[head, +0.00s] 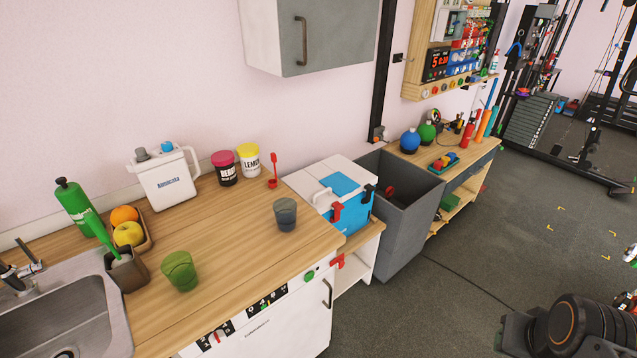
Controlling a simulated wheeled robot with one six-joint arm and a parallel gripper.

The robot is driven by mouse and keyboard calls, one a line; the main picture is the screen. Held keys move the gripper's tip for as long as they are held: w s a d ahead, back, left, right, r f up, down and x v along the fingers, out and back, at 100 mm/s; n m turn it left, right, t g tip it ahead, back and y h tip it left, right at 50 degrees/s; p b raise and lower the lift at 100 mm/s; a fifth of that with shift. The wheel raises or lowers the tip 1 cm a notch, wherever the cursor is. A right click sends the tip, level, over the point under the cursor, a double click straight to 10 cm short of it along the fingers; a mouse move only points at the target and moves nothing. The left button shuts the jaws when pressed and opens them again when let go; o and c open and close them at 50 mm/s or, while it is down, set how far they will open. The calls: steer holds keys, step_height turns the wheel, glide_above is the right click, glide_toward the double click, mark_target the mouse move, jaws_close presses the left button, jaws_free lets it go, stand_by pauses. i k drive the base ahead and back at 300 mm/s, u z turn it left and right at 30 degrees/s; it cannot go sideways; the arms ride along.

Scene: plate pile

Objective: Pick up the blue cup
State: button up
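A dark blue-grey see-through cup (286,214) stands upright on the wooden counter (225,235), near its right end. It is the only bluish cup in view. My gripper is not in view; only a dark part of my arm shows at the bottom right, well apart from the cup and over the floor.
A green cup (180,271) stands at the counter's front. Behind are two tubs, black (227,169) and white (250,160), a red utensil (273,170) and a white jug (167,180). A blue-and-white cooler (335,195) stands right. The sink (65,310) is left.

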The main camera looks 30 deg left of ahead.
mark_target(285, 209)
steer(key=i, duration=1.8)
steer(key=u, duration=4.65)
steer(key=i, duration=0.5)
steer(key=u, duration=0.05)
